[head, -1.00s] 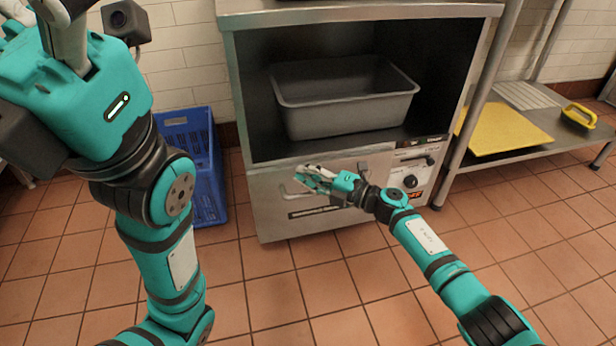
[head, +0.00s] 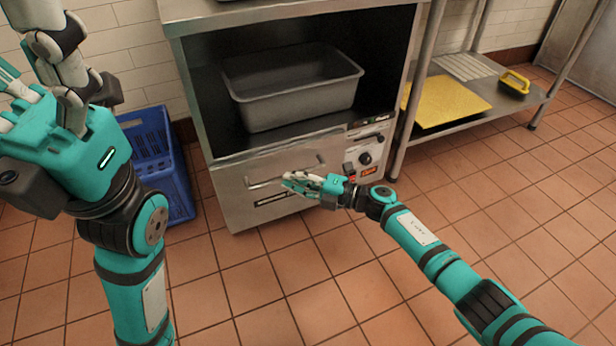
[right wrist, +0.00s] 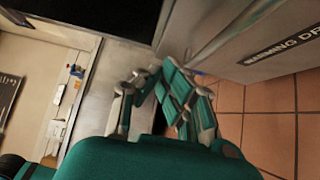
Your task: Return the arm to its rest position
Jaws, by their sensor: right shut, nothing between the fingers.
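My right arm reaches in from the lower right of the head view. Its right gripper (head: 300,184) is shut and empty, in front of the lower metal panel of the cabinet (head: 225,185), close to the bar handle (head: 262,183). Whether it touches the handle is unclear.
A grey bin (head: 290,100) sits in the cabinet's open upper bay. A control knob (head: 365,158) is right of the panel. A blue crate (head: 165,175) stands left on the floor. A steel shelf (head: 520,98) holds a yellow board (head: 445,102). The tiled floor (head: 540,245) at right is clear.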

